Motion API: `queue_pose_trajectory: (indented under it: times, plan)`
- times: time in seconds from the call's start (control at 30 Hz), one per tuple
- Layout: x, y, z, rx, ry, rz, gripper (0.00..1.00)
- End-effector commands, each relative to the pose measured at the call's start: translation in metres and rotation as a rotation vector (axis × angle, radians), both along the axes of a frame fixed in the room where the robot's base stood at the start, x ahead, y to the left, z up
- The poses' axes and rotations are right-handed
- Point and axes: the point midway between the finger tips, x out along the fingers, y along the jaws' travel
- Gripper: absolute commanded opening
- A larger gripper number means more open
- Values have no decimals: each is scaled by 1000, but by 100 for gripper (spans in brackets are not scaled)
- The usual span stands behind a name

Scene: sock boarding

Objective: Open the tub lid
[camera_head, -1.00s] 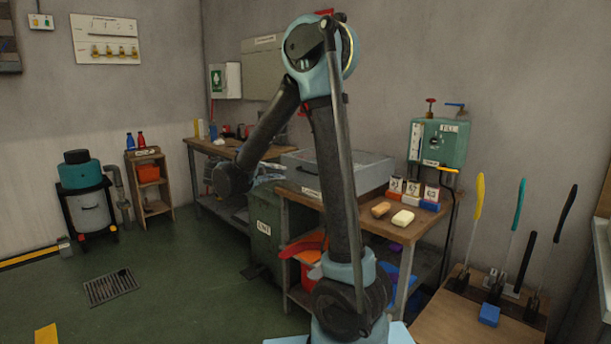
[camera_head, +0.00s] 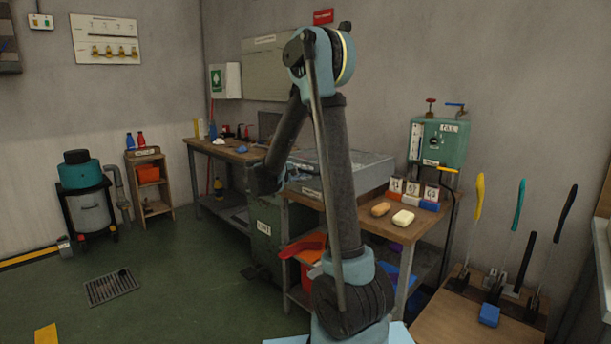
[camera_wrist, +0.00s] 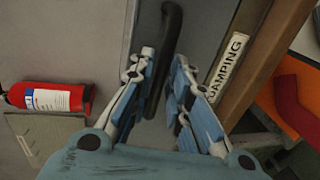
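The tub (camera_head: 378,167) is a grey metal box on the wooden bench in the head view, partly hidden behind my arm. In the wrist view, a grey panel (camera_wrist: 200,25) fills the upper middle, with a curved black handle (camera_wrist: 171,35) in front of it. I take these for the tub and its lid handle. My gripper (camera_wrist: 163,85) is open, with its pale blue fingers on either side of the handle's lower part. I cannot tell whether either finger touches it. The lid looks shut.
A "DAMPING" label (camera_wrist: 228,68) sits beside wooden framing, close to the right finger. A red cylinder (camera_wrist: 50,97) lies at left in the wrist view. Soap bars (camera_head: 403,218) and small boxes (camera_head: 430,197) occupy the bench right of the tub.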

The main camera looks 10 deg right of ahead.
Motion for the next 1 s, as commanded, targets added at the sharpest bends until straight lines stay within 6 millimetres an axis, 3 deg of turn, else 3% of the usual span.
queue_pose_trajectory:
  times: [0.43, 0.53, 1.0]
  plan:
    - [5, -8, -2, 0, 0, 0, 17]
    - [5, -7, -2, 0, 0, 0, 0]
    - [6, -18, 6, 16, 11, -12, 0]
